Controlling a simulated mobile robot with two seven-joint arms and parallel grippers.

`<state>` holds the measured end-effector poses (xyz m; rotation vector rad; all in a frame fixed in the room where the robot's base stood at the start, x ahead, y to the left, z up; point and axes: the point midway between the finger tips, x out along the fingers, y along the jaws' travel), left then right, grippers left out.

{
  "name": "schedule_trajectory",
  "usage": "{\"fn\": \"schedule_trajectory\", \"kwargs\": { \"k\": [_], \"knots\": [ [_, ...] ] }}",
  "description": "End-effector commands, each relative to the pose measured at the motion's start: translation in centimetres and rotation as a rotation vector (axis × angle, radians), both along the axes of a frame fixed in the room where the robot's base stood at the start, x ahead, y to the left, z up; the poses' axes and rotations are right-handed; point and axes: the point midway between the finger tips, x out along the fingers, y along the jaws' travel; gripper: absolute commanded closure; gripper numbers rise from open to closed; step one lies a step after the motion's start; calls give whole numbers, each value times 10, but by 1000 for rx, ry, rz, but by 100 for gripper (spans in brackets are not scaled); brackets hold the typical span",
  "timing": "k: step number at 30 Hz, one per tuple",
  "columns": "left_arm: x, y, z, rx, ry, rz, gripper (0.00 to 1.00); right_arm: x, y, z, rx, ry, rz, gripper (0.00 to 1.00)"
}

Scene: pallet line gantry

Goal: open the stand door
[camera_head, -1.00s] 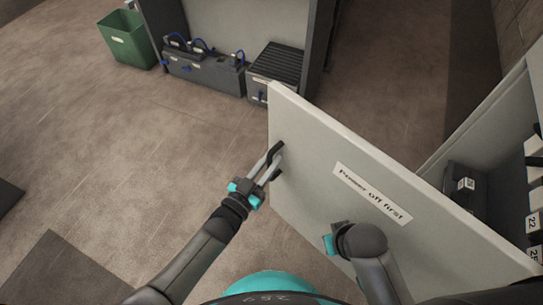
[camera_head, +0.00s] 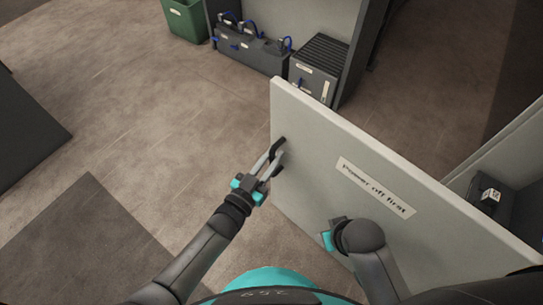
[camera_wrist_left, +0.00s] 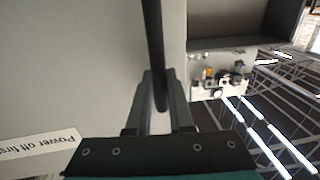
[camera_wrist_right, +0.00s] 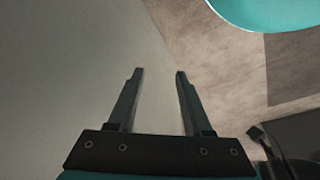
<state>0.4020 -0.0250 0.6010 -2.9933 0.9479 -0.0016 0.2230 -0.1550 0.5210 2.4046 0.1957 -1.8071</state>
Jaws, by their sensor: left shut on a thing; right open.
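The stand door (camera_head: 345,200) is a pale grey panel standing swung out from its stand, with a "Power off first" label (camera_head: 375,186) on its face. Its dark bar handle (camera_head: 277,150) is near the door's left edge. My left gripper (camera_head: 269,165) is shut on the handle. In the left wrist view the handle (camera_wrist_left: 157,50) passes between the fingers (camera_wrist_left: 159,100). My right gripper (camera_head: 328,238) is close to the door's face, low and right of the left one, partly hidden by its own wrist. In the right wrist view its fingers (camera_wrist_right: 158,95) are apart and empty.
The stand's interior (camera_head: 520,170) shows at the right behind the door, with a dark numbered box (camera_head: 489,199). Dark equipment (camera_head: 250,50) and a green bin (camera_head: 185,20) stand at the back. Open floor (camera_head: 150,120) lies to the left.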

Motion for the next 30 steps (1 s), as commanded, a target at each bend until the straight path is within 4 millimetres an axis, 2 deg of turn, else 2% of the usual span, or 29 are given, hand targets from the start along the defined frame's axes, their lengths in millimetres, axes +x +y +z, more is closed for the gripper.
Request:
{"fn": "schedule_trajectory", "kwargs": {
  "k": [3,4,12,23,30],
  "knots": [
    [0,0,-1,1,2,1,100,0,0,0,0,0,0,50],
    [0,0,-1,1,2,1,78,0,0,0,0,0,0,50],
    [0,0,0,1,1,1,50,0,0,0,0,-1,-1,50],
    [-6,4,0,1,2,1,50,1,0,3,0,-5,-1,50],
    [-36,25,1,3,4,0,50,-13,-4,-24,-9,41,1,50]
  ]
}}
